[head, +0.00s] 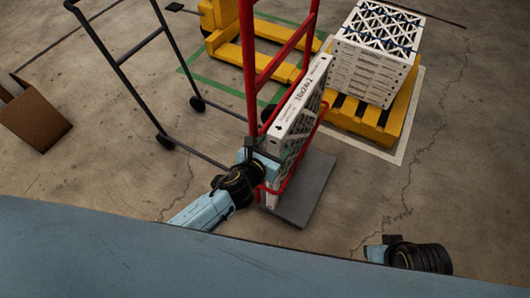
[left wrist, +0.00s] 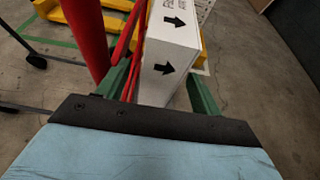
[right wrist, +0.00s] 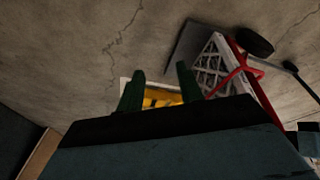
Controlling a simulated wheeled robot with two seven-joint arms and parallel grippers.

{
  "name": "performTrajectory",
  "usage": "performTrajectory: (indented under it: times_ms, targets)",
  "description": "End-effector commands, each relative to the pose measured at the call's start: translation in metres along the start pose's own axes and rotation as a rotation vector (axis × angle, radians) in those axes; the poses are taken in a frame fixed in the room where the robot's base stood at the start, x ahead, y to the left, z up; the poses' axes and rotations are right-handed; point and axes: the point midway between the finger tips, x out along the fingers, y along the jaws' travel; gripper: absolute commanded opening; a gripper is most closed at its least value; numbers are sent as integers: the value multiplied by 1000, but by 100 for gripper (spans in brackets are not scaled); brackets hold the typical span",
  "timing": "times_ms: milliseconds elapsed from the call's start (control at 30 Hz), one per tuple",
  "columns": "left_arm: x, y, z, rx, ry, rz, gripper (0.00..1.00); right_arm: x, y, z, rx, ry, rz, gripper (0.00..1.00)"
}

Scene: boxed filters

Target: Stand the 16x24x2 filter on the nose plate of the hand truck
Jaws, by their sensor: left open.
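The white boxed filter (head: 301,99), with a printed size label, stands on its narrow edge on the grey nose plate (head: 316,187) of the red hand truck (head: 249,60). It rests beside the truck's red frame. My left gripper (head: 262,165) is at the filter's near end. In the left wrist view its green fingers (left wrist: 159,88) are apart, one on each side of the filter's arrow-marked edge (left wrist: 170,62); contact cannot be told. My right gripper (head: 378,248) is at the lower right, away from the filter. In the right wrist view its fingers (right wrist: 159,88) are apart and empty.
A stack of white filters (head: 370,60) sits on a yellow pallet (head: 386,126) at the back right. A dark cart frame (head: 122,60) stands left. A yellow pallet jack (head: 225,45) is behind, and a cardboard box (head: 35,120) lies far left. Floor at right is clear.

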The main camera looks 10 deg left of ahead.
Motion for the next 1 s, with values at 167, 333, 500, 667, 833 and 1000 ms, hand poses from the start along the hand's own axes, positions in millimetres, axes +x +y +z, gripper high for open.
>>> performTrajectory:
  times_ms: [167,333,500,667,833,1000]
  targets:
    - [-20,0,1,2,1,-1,66,20,7,9,-3,-24,12,36]
    - [-50,0,2,1,2,-2,66,42,16,21,-8,-42,25,36]
    - [-84,0,2,1,1,-2,66,63,27,37,-13,-60,40,36]
    - [-113,0,2,1,-1,-1,66,77,34,49,-15,-69,49,36]
    - [-128,0,1,0,-2,-2,66,83,38,55,-16,-73,54,36]
    - [-131,0,1,1,-3,-1,66,85,38,56,-16,-74,54,36]
